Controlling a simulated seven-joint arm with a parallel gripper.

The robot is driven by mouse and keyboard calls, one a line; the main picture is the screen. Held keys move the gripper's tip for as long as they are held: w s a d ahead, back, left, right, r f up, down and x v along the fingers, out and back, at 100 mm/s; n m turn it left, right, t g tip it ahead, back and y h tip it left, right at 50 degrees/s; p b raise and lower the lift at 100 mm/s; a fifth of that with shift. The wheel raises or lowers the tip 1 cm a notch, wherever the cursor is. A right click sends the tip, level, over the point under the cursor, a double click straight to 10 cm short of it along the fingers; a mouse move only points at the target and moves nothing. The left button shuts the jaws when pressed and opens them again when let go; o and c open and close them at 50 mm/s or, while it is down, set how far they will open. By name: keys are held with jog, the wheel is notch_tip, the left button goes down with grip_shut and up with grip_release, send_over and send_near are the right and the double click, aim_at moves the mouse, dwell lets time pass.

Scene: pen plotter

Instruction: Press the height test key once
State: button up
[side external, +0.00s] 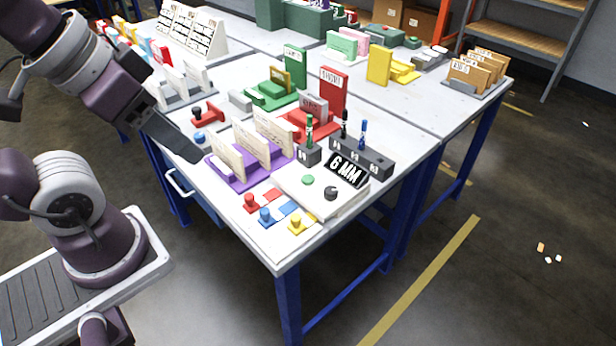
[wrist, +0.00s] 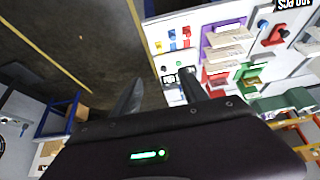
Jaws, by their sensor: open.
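A white control box (side external: 300,195) sits near the front corner of the table, with a green round key (side external: 308,180), a black knob (side external: 330,193) and a tilted black display (side external: 347,170) reading "6 MM". Any label on the key is too small to read. My gripper (side external: 197,157) is left of the box, above the table's left edge and apart from the key. In the wrist view my gripper (wrist: 160,92) is open, its two dark fingers apart with nothing between them. The green key (wrist: 178,64) shows there near the right finger, which partly covers the box.
Purple racks (side external: 235,180) with upright cards stand between my gripper and the box. Red, blue and yellow pegs (side external: 265,214) are at the front left edge. A dark pen holder (side external: 372,160) with upright pens stands behind the display. Red and green holders (side external: 325,122) stand farther back.

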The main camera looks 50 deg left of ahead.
grip_shut()
dwell(1.5)
